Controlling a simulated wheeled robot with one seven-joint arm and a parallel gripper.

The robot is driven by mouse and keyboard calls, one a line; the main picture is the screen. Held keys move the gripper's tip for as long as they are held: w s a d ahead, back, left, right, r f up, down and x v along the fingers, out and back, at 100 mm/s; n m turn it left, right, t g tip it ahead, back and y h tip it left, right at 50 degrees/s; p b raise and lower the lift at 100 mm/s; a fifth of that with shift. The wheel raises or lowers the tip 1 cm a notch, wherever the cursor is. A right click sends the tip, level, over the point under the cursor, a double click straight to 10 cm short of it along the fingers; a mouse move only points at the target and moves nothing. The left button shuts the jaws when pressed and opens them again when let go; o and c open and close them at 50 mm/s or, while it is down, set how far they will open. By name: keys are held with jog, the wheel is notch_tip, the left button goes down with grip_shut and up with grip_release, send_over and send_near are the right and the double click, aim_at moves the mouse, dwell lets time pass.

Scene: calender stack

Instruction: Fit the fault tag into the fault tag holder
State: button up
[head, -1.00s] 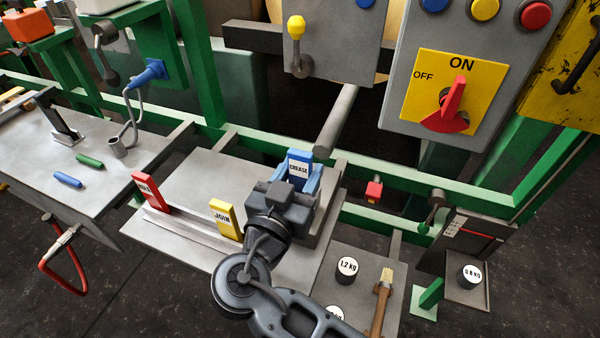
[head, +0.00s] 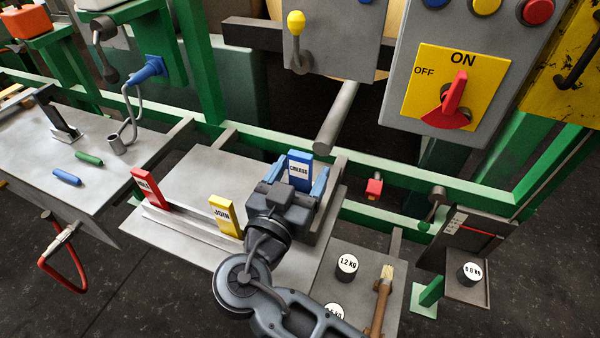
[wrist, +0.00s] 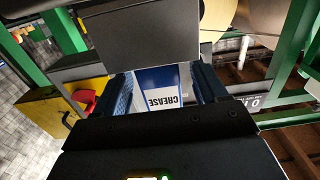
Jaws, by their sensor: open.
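The blue CREASE fault tag (head: 300,171) stands upright beyond my gripper in the head view. It also shows in the wrist view (wrist: 158,86), its lettering upside down. My gripper (head: 303,166) is open, with one blue-padded finger on each side of the tag. In the wrist view, gaps show between the tag and the fingers. The tag's foot is hidden by my gripper, so I cannot tell how it is seated. A red tag (head: 149,189) and a yellow JOIN tag (head: 226,215) stand upright along a pale metal rail (head: 188,226) to the left.
The grey plate (head: 215,175) behind the rail is bare. A round bar (head: 335,118) juts out behind the blue tag. A 1.2 kg weight (head: 346,267) and a brush (head: 381,300) lie at right. The panel with the red switch (head: 455,100) stands above.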

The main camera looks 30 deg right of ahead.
jog(key=shift+r, duration=0.15)
jog(key=shift+s+a, duration=0.1)
jog(key=shift+a, duration=0.1)
jog(key=b+v, duration=0.2)
jog(key=v, duration=0.9)
jog(key=shift+s+a, duration=0.15)
jog(key=shift+a, duration=0.05)
